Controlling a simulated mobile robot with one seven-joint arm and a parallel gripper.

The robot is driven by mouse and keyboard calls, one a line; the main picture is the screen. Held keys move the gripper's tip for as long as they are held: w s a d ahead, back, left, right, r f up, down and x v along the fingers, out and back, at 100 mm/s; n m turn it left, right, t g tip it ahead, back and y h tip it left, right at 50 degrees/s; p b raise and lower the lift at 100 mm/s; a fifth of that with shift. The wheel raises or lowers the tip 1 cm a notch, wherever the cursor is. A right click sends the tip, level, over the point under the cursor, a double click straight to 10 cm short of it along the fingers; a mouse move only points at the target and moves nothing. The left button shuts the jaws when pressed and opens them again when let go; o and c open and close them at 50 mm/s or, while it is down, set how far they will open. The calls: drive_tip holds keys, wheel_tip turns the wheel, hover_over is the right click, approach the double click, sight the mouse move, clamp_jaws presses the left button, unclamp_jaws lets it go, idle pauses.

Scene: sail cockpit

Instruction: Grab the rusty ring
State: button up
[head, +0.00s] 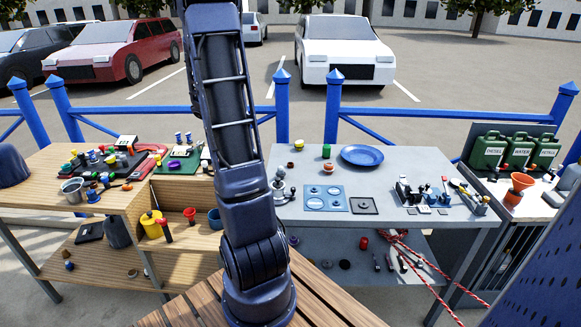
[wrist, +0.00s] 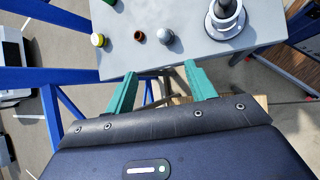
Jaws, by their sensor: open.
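The rusty ring (wrist: 139,36) is a small reddish-brown piece with a dark centre. It lies on the grey table (wrist: 185,62) in the wrist view, between a yellow-topped piece (wrist: 97,40) and a silver ball (wrist: 166,37). It looks very small in the head view (head: 290,165), near the left end of the grey table, just right of my arm. My gripper (wrist: 160,70) shows its two teal fingers spread apart with nothing between them. The ring is beyond the fingertips, apart from them. In the head view my gripper is hidden behind my arm.
A grey winch-like fitting (wrist: 226,18) stands to the right of the ball. A green piece (wrist: 110,2) is at the top edge. A blue plate (head: 362,155) lies farther along the table. A blue railing (head: 430,122) runs behind; a wooden bench (head: 55,165) stands left.

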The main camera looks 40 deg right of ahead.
sight(287, 167)
drive_tip(key=w+d+f+n+h, duration=0.1)
drive_tip(key=d+f, duration=0.3)
drive_tip(key=w+d+f+n+g, duration=0.1)
drive_tip(key=d+f+n, duration=0.1)
drive_tip(key=d+f, duration=0.2)
drive_tip(key=w+d+f+n+h, duration=0.1)
drive_tip(key=d+f+n, duration=0.1)
drive_tip(key=d+f, duration=0.3)
drive_tip(key=shift+w+f+g+h, duration=0.3)
drive_tip(key=shift+w+f+g, duration=0.1)
drive_tip(key=shift+f, duration=0.25)
drive_tip(key=x, duration=0.5)
drive_tip(key=shift+s+d+f, duration=0.1)
drive_tip(key=shift+d+f, duration=0.05)
drive_tip(key=shift+d, duration=0.05)
drive_tip(key=shift+r+x, duration=0.2)
drive_tip(key=shift+x, duration=2.55)
drive_tip(key=shift+d, duration=0.15)
drive_tip(key=shift+c, duration=0.2)
drive_tip(key=c, duration=1)
